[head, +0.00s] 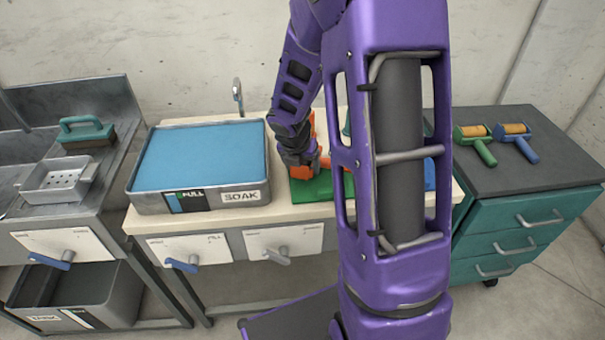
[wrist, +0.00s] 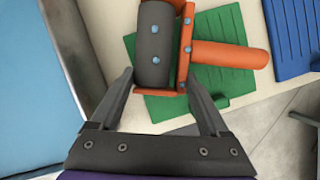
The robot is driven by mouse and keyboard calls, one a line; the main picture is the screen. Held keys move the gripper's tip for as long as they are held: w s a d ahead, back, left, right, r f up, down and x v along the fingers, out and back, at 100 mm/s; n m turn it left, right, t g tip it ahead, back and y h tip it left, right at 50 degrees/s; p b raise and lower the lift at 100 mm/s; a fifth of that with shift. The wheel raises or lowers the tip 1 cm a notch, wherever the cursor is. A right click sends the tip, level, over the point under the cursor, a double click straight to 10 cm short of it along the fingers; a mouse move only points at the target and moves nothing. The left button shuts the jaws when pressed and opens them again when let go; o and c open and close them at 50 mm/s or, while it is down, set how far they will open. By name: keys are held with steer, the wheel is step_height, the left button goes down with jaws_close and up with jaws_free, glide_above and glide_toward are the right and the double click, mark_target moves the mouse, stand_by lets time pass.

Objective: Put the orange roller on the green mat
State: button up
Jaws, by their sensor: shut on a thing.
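The orange roller (wrist: 228,54) has an orange frame and handle and a dark grey drum with small blue dots. In the wrist view my gripper (wrist: 157,84) is shut on its near end, one finger on each side. In the head view the orange roller (head: 324,161) is partly hidden by my arm, and my gripper (head: 302,164) is at the left part of the mat. The green mat (wrist: 165,110) lies under the roller in the wrist view; it also shows in the head view (head: 312,190). I cannot tell whether the roller touches the mat.
A blue mat (wrist: 292,40) lies to the right of the green one. A tray of blue liquid marked SOAK (head: 240,196) stands left. Green and blue rollers (head: 478,148) lie on the right cabinet (head: 480,183). My arm hides the middle of the table.

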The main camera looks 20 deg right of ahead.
steer(key=shift+f, duration=0.8)
steer(key=shift+f+b, duration=0.3)
steer(key=o, duration=1.5)
steer(key=shift+r, duration=0.1)
steer(key=shift+c, duration=0.2)
steer(key=p+v, duration=0.5)
steer(key=v, duration=0.7)
steer(key=shift+r+p, duration=0.15)
steer(key=shift+p, duration=0.15)
